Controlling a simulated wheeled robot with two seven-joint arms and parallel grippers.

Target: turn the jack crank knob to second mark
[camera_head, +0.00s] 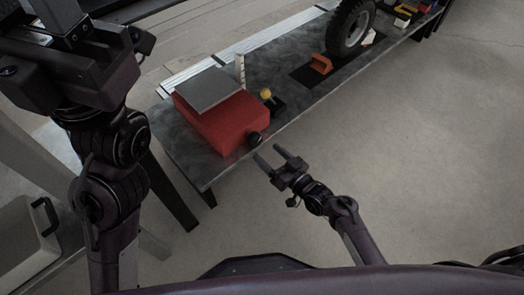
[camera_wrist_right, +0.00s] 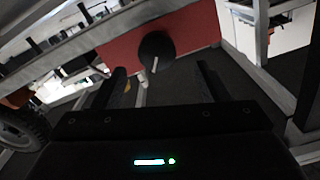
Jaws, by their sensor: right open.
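A red jack box (camera_head: 219,121) with a grey top plate (camera_head: 207,89) stands on the near end of the dark bench. Its black crank knob (camera_head: 254,139) sticks out of the side facing my right gripper. My right gripper (camera_head: 279,156) is open and empty, a little short of the knob and apart from it. In the right wrist view the round knob (camera_wrist_right: 156,52) has a white line on its face and lies ahead of the two spread fingers (camera_wrist_right: 161,84). A white marked post (camera_head: 240,71) stands behind the box. My left arm is at the left; its fingertips are not visible.
The bench (camera_head: 285,93) runs to the upper right. It carries a yellow ball-topped item (camera_head: 266,94), an orange block (camera_head: 321,63), a black wheel (camera_head: 349,27) and several small items. The floor right of the bench is clear.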

